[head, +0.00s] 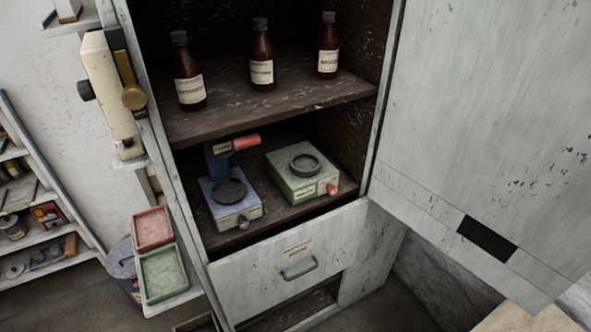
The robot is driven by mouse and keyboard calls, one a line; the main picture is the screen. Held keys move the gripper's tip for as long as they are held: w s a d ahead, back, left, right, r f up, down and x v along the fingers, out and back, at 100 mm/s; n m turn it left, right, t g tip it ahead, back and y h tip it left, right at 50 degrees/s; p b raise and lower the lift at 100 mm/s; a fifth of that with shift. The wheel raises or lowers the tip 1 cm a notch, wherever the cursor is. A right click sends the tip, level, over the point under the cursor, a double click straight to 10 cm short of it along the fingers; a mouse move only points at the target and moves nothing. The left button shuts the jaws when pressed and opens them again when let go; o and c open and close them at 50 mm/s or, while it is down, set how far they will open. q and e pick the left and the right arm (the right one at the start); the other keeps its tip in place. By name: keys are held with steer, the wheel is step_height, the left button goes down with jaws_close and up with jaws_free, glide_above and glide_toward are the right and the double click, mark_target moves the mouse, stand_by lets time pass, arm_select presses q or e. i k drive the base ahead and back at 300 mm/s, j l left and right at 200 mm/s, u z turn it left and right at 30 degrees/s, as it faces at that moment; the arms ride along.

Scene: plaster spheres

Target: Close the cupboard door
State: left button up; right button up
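The cupboard (368,230) has a worn pale grey frame and a dark wooden inside, open toward me. Its door (480,110) stands wide open on the right, with a dark rectangular patch (487,238) near its lower edge. Three brown labelled bottles, the middle one (262,60) among them, stand on the upper shelf (290,98). A blue device (230,200) and a green device (301,171) stand on the lower shelf. Neither of my grippers shows in the head view.
Below the shelves is a drawer front (300,262) with a handle, and an open gap under it. A red tray (152,229) and a green tray (164,273) sit left of the cupboard. A shelf unit (40,235) stands at the far left. A pale surface (520,318) shows at bottom right.

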mark_target(484, 150)
steer(key=k+l+z, duration=0.15)
steer(key=l+z, duration=0.15)
steer(key=k+l+z, duration=0.1)
steer(key=l+z, duration=0.2)
steer(key=l, duration=0.2)
steer(key=k+l+z, duration=0.1)
steer(key=l+z, duration=0.15)
steer(key=l, duration=0.2)
